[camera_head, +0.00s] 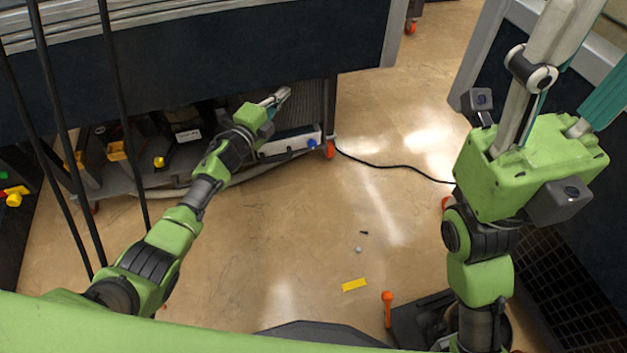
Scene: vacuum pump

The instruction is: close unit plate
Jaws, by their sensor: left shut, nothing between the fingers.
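A wide dark panel (220,55) with a light metal edge runs across the top left of the head view. It looks like the unit plate, but I cannot tell for certain, nor whether it is open or closed. My left arm reaches up from the lower left. My left gripper (275,97) is shut and empty, at the panel's lower edge near its right end. I cannot tell whether it touches the panel. My right gripper's body (530,165) is at the right, close to the camera. Its fingers point up and run out of the picture, so their tips are hidden.
Under the panel is a low shelf with dark equipment and yellow parts (118,151). An orange caster (329,149) and a black cable (395,165) are to its right. A yellow strip (354,285) lies on the floor. The middle floor is mostly clear. Dark units stand at the right.

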